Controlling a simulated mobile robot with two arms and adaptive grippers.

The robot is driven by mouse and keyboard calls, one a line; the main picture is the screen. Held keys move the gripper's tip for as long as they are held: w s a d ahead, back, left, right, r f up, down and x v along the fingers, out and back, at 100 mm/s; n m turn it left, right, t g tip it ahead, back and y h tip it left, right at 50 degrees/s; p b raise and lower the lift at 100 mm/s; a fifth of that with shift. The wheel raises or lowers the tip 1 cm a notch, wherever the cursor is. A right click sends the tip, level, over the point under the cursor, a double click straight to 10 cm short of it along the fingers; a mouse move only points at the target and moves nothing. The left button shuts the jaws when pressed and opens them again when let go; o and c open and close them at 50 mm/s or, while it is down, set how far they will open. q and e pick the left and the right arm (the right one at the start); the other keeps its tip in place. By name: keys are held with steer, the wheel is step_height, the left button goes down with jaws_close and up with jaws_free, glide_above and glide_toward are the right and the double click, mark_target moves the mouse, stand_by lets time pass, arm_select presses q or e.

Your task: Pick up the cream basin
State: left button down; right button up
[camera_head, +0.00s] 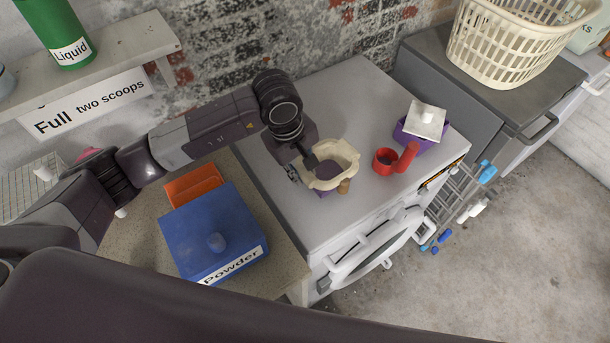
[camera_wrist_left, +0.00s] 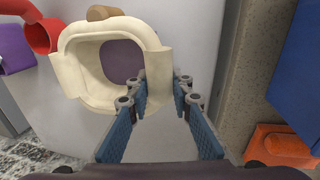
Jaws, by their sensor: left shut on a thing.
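The cream basin (camera_head: 345,152) is at the top of the white machine in the head view, with its opening facing up. A dark purple patch shows inside it; I cannot tell whether that is a separate thing. In the left wrist view the basin (camera_wrist_left: 75,68) fills the upper left. My left gripper (camera_head: 305,170) is at the basin's left side, its fingers shut on the basin's wall. The fingers (camera_wrist_left: 160,82) also show in the left wrist view, one on each side of the rim. I cannot tell whether the basin touches the surface. My right gripper is not in view.
A red cup (camera_head: 384,161) and a purple box with a white lid (camera_head: 427,121) stand to the right. A tan piece (camera_head: 344,187) shows by the basin. A blue powder box (camera_head: 212,232) and orange container (camera_head: 194,184) stand left. The machine top's back is clear.

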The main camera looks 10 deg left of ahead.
arm_select(q)
step_height(320, 180, up, 18)
steer(key=b, duration=0.4)
steer(key=shift+f, duration=0.2)
